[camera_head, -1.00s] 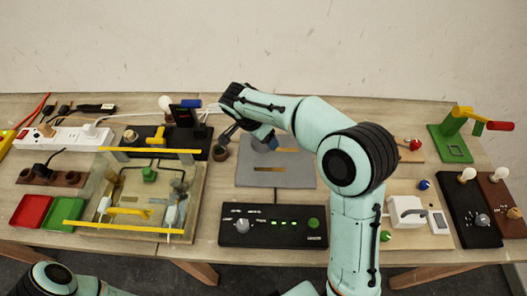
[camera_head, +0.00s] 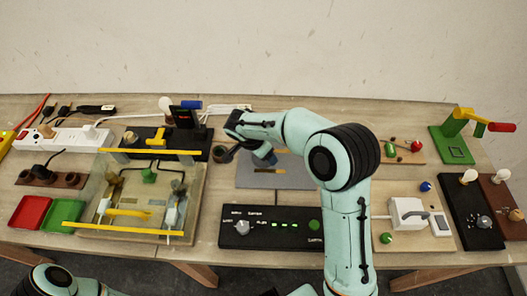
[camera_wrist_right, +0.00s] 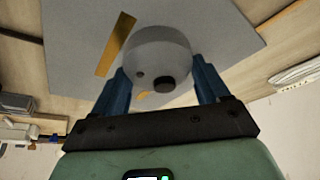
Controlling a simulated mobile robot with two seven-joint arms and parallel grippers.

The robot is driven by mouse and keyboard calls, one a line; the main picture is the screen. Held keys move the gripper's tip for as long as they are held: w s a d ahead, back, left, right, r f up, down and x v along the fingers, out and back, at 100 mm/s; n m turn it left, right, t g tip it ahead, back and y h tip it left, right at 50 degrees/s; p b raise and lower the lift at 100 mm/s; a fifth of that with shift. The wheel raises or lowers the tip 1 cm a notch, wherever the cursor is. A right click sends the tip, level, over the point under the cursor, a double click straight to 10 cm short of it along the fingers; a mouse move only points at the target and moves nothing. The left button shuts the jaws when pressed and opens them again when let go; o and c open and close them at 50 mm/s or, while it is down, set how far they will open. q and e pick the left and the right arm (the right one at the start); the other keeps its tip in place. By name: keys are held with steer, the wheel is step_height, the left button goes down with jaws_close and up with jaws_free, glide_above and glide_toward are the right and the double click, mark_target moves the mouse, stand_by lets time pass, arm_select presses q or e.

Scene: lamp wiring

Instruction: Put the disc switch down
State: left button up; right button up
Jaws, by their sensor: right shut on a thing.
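The disc switch (camera_wrist_right: 157,55) is a round grey body with a dark knob on its face. In the right wrist view it sits between the blue fingers of my right gripper (camera_wrist_right: 160,85), which is shut on it. Behind it lies a grey plate (camera_wrist_right: 75,45) with brass strips; I cannot tell whether the disc touches it. In the head view my right gripper (camera_head: 262,158) is over the back left of the grey plate (camera_head: 280,182), and my arm hides much of the disc. My left gripper is out of view.
A black control box (camera_head: 270,229) with green lights stands in front of the plate. The board with yellow bars (camera_head: 140,205) is further left. A white-switch board (camera_head: 405,215) stands right of my arm.

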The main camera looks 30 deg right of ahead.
steer(key=o, duration=1.1)
steer(key=shift+r, duration=0.1)
steer(key=v, duration=1.2)
steer(key=shift+s+a, duration=0.1)
